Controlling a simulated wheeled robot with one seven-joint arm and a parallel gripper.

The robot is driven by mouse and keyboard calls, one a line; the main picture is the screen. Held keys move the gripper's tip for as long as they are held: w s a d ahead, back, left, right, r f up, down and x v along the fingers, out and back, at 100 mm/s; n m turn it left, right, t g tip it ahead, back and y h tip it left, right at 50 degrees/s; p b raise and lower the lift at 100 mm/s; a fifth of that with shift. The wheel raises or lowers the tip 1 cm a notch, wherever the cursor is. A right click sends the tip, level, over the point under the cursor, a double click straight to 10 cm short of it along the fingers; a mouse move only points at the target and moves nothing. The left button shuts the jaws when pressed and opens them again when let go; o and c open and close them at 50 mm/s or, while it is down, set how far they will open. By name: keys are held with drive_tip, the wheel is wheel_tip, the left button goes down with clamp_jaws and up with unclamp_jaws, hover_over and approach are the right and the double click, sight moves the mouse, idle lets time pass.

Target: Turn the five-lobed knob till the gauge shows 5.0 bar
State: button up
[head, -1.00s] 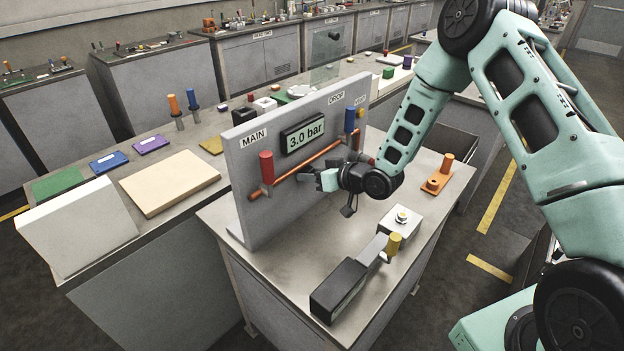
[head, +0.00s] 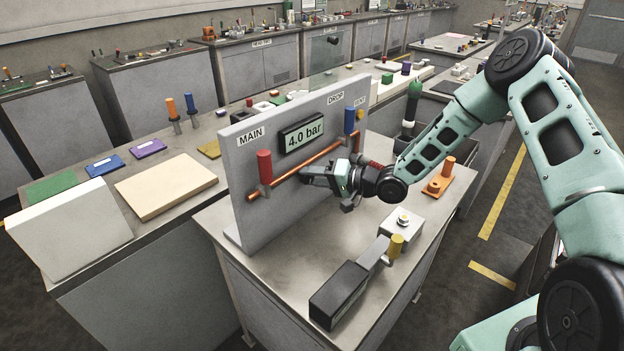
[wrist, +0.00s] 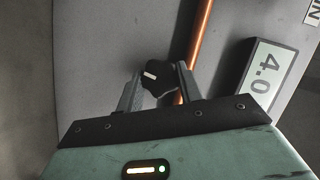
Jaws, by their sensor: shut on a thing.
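The gauge (head: 302,134) on the upright grey panel (head: 250,205) reads 4.0 bar. Its display (wrist: 266,76) also shows, turned sideways, at the right of the wrist view. The black lobed knob (wrist: 157,78), with a pale pointer mark, sits on the panel face between my fingertips. My gripper (head: 306,176) reaches the panel below the gauge and is shut on the knob. In the head view my gripper hides the knob. In the wrist view my two fingers (wrist: 158,86) stand on either side of it.
A copper pipe (head: 290,173) crosses the panel close to my gripper, with a red-handled valve (head: 264,166) and a blue-handled valve (head: 350,121). On the bench are a black box with a yellow-topped lever (head: 339,294) and a grey button box (head: 402,224).

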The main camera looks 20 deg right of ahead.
drive_tip(key=shift+f+m, duration=0.1)
drive_tip(key=shift+m, duration=0.5)
drive_tip(key=shift+y+b, duration=0.3)
drive_tip(key=o, duration=1)
drive_tip(key=shift+d, duration=0.1)
drive_tip(key=b+v, duration=0.4)
drive_tip(key=v, duration=1.3)
drive_tip(key=shift+s, duration=0.2)
